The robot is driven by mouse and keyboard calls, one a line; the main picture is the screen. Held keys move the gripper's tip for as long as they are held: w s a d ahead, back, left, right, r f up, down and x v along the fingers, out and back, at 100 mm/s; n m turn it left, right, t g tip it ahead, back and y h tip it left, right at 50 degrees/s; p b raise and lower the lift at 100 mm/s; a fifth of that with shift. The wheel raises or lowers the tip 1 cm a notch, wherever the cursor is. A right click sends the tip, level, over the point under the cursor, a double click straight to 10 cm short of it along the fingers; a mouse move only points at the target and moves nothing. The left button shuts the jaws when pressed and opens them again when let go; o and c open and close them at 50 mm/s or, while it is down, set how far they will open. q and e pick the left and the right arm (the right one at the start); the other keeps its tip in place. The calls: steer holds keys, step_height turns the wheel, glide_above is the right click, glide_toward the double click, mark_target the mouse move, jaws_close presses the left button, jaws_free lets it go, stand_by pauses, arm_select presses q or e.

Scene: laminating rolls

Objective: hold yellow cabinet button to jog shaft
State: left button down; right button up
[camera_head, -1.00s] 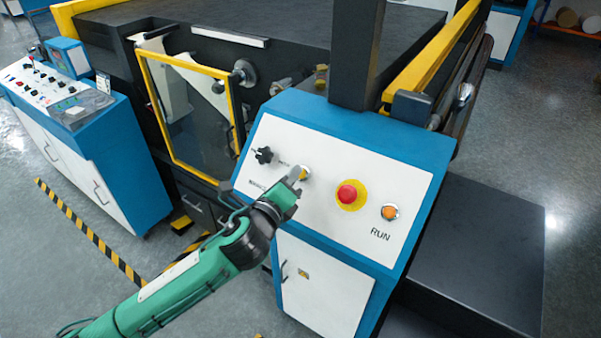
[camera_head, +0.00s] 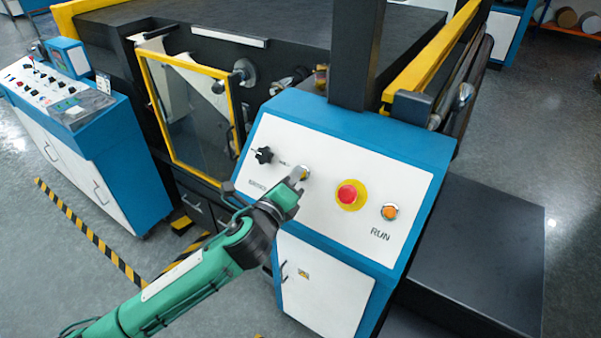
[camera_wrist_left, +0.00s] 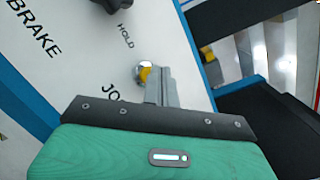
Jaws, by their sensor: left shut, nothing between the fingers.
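The yellow jog button (camera_head: 305,173) in its metal ring sits on the white sloped face of the blue cabinet (camera_head: 275,220). In the left wrist view the button (camera_wrist_left: 145,73) is partly covered by my fingers, beside the partly hidden "JO" lettering. My left gripper (camera_head: 297,174) is shut and empty, its fingertips (camera_wrist_left: 155,72) at the button and seemingly touching it; how far the button is pressed cannot be told. The shaft parts (camera_head: 290,82) show behind the cabinet's upper edge, partly hidden. My right gripper is not in view.
A black selector knob (camera_head: 263,155) is left of the button. A red emergency stop (camera_head: 348,195) on a yellow disc and an orange RUN button (camera_head: 389,211) are to the right. A yellow-framed clear door (camera_head: 190,110) stands behind on the left.

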arm_select(q)
steer(key=shift+w+d+f, duration=0.2)
steer(key=shift+w+f, duration=0.05)
stand_by(1.6)
stand_by(1.6)
steer(key=shift+s+a+r+p, duration=0.35)
steer(key=shift+s+r+p, duration=0.2)
steer(key=shift+p, duration=0.1)
steer(key=shift+w, duration=0.1)
steer(key=shift+s+a+r+p, duration=0.15)
steer(key=shift+s+r+p, duration=0.05)
steer(key=shift+r+p, duration=0.25)
steer(key=s+a+r+p, duration=0.1)
steer(key=s+r+p, duration=0.1)
steer(key=p, duration=0.1)
steer(key=shift+s+a+r, duration=0.25)
steer(key=shift+a+r, duration=0.1)
steer(key=shift+a, duration=0.05)
stand_by(0.4)
